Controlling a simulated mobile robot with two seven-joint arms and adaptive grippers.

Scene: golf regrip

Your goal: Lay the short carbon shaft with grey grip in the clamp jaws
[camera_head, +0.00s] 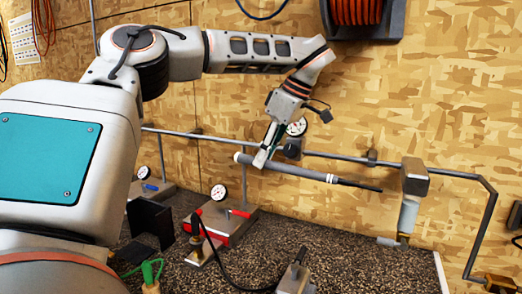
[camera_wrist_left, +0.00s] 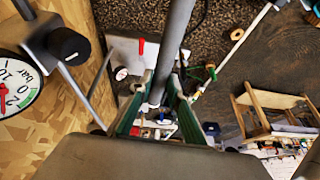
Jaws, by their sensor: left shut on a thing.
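The short carbon shaft with grey grip (camera_head: 300,172) is in the air in the head view, slanting slightly down to the right. Its thick grey end is at the left, with pale bands before the thin black shaft. My left gripper (camera_head: 264,158) is shut on the grey grip near its left end. In the left wrist view the grip (camera_wrist_left: 174,45) runs between the green-edged fingers of my left gripper (camera_wrist_left: 158,100). A red-based fixture (camera_head: 228,228) with a gauge stands on the bench below; I cannot tell whether it holds the clamp jaws. My right gripper is not in view.
A grey pipe rail (camera_head: 440,172) runs along the wooden wall behind the shaft. A grey hanging fitting (camera_head: 409,215) is right of the shaft's thin tip. A small post fixture (camera_head: 198,250) stands in front. The speckled bench (camera_head: 360,268) is clear at centre right.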

